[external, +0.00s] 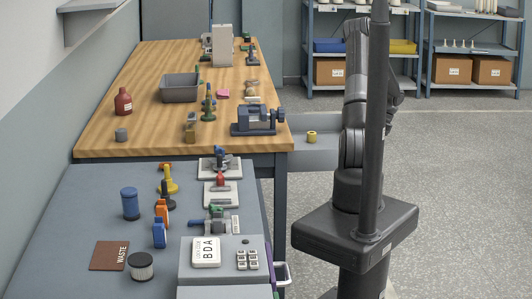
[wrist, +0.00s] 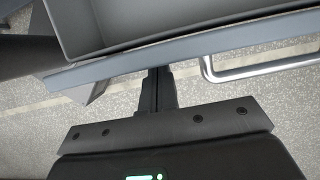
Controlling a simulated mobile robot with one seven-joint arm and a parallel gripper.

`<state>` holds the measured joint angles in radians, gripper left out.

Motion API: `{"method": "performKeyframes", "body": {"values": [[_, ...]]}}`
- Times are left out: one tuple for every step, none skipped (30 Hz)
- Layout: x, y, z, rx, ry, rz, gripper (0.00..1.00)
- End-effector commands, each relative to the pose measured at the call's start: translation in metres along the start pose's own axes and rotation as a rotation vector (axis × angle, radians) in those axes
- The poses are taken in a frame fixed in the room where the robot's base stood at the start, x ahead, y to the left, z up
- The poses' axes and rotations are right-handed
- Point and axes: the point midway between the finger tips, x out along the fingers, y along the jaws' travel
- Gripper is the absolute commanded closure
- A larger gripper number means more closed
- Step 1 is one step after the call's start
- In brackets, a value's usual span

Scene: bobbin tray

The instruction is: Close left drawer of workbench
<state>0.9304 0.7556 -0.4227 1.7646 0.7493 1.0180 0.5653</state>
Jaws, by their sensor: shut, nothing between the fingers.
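The wooden-topped workbench (external: 175,120) has a grey drawer (external: 315,160) standing open on its right side in the external view. A yellow bobbin (external: 311,138) shows in or at this drawer. My arm and column hide the drawer's outer end, and my gripper cannot be made out there. In the wrist view, the open drawer (wrist: 130,22) fills the top, with its front panel's edge running across and a metal handle (wrist: 262,72) at the right. My gripper (wrist: 158,72) is shut and empty. Its fingertips are at the panel, left of the handle; whether they touch cannot be told.
A vise (external: 254,121) sits on the wooden top near the drawer. Shelves (external: 470,50) stand at the back. The floor to the right is clear.

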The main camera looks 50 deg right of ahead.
Motion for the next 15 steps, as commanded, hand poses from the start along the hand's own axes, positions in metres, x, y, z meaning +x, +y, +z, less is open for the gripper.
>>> {"method": "performKeyframes", "body": {"values": [[0.004, 0.0, 0.011, -0.004, -0.003, 0.003, 1.0], [0.007, 0.0, 0.017, -0.004, -0.003, 0.002, 1.0], [0.01, 0.0, 0.026, -0.006, -0.003, 0.002, 1.0], [0.012, 0.0, 0.033, -0.006, -0.004, 0.003, 1.0], [0.015, 0.0, 0.039, -0.004, -0.004, 0.003, 1.0], [0.019, 0.0, 0.049, -0.005, -0.003, 0.002, 1.0], [0.022, 0.0, 0.057, -0.006, -0.004, 0.003, 1.0], [0.025, 0.0, 0.065, -0.006, -0.004, 0.003, 1.0], [0.029, 0.0, 0.076, -0.006, -0.003, 0.002, 1.0], [0.033, 0.0, 0.083, -0.006, -0.004, 0.003, 1.0], [0.036, 0.001, 0.091, -0.007, -0.004, 0.004, 1.0], [0.04, 0.0, 0.101, -0.006, -0.002, 0.003, 1.0], [0.043, 0.0, 0.109, -0.007, -0.003, 0.003, 1.0], [0.046, 0.001, 0.117, -0.006, -0.004, 0.003, 1.0], [0.05, 0.0, 0.128, -0.006, -0.003, 0.002, 1.0]]}}
